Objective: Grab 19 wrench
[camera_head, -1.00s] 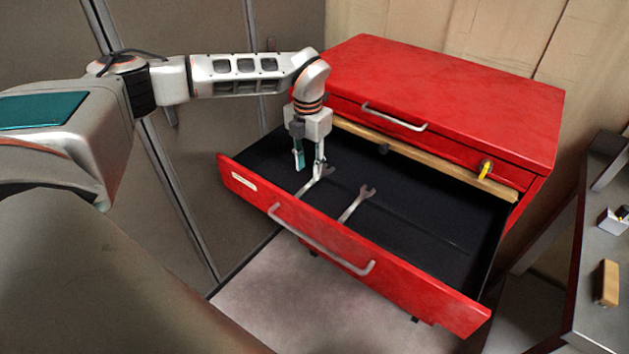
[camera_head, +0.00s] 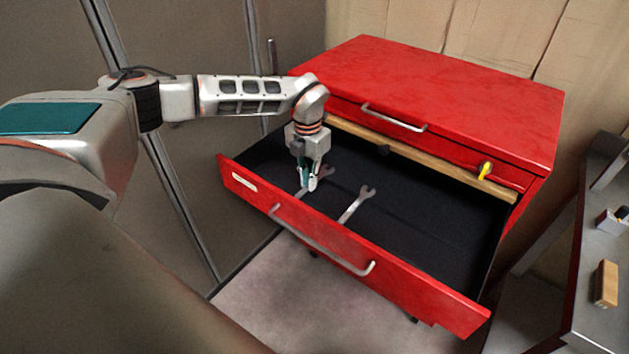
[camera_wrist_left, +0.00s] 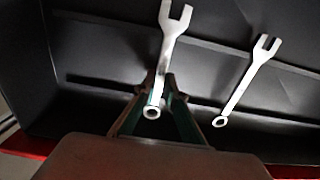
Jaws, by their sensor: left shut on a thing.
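Two grey wrenches lie in the open drawer (camera_head: 440,234) of a red cabinet. My left gripper (camera_head: 308,187) is down in the drawer, shut on the left wrench (camera_head: 326,175). In the left wrist view the fingers (camera_wrist_left: 157,100) close around this wrench's shaft near its ring end, and its open jaw (camera_wrist_left: 175,17) points away. The right wrench (camera_head: 357,204) lies apart from the gripper; it also shows in the left wrist view (camera_wrist_left: 243,84). I cannot read any size marks on the wrenches. My right gripper is not in view.
The red cabinet (camera_head: 440,85) stands behind the drawer, with a yellow key (camera_head: 485,170) on its front. The drawer's front wall with its handle (camera_head: 320,243) is near the gripper. A grey table (camera_head: 600,320) with a wooden block (camera_head: 606,284) is at right. The drawer's right side is clear.

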